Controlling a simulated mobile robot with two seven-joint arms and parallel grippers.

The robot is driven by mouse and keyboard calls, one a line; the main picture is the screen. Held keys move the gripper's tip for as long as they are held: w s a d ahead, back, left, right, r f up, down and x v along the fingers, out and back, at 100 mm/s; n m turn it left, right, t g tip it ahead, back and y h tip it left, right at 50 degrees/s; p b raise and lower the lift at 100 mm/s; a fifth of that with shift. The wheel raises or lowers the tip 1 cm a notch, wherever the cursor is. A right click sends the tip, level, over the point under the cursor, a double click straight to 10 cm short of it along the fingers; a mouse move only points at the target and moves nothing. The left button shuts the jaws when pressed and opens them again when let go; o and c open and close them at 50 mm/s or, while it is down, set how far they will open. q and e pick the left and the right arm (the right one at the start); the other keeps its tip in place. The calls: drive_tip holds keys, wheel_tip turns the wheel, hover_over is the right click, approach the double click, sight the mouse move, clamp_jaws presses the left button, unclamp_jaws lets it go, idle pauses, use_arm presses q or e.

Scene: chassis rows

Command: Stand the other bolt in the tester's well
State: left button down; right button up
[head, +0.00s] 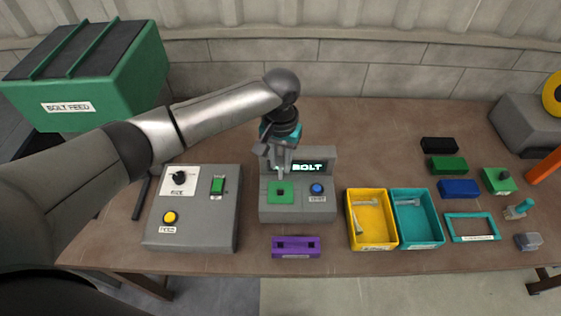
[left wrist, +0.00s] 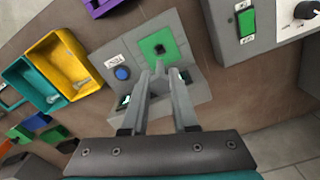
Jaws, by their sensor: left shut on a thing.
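The grey tester (head: 297,213) stands mid-table with a green plate (head: 272,198) around its dark square well and a lit screen reading BOLT. My left gripper (head: 277,168) is above and behind the well, pointing down. It is shut on a bolt, which its fingers mostly hide. In the left wrist view the fingertips (left wrist: 162,72) are just short of the green plate (left wrist: 150,45), and the well looks empty. A silver bolt (head: 358,230) lies in the yellow tray (head: 383,246), and another bolt (head: 408,203) lies in the teal tray (head: 423,245). My right gripper is out of view.
A grey control box (head: 195,225) with a knob and buttons stands left of the tester. A purple block (head: 296,253) with a slot lies in front. Black, green and blue blocks (head: 459,188) and a teal frame (head: 472,239) lie right. A green BOLT FEED box (head: 130,80) stands back left.

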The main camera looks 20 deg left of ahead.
sight(281, 178)
use_arm(q)
drive_tip(key=shift+f, duration=0.7)
drive_tip(key=shift+f+b, duration=0.7)
drive_tip(key=shift+f, duration=1.75)
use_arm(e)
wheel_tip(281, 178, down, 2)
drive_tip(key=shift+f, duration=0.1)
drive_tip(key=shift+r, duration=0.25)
use_arm(q)
drive_tip(key=shift+p, duration=0.5)
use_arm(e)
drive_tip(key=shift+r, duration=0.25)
use_arm(q)
drive_tip(key=shift+p, duration=0.4)
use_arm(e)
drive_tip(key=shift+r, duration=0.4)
use_arm(q)
drive_tip(key=shift+f, duration=0.15)
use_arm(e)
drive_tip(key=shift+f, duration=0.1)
use_arm(q)
drive_tip(key=shift+f+b, duration=1.25)
drive_tip(key=shift+f, duration=0.75)
drive_tip(key=c, duration=0.6)
unclamp_jaws()
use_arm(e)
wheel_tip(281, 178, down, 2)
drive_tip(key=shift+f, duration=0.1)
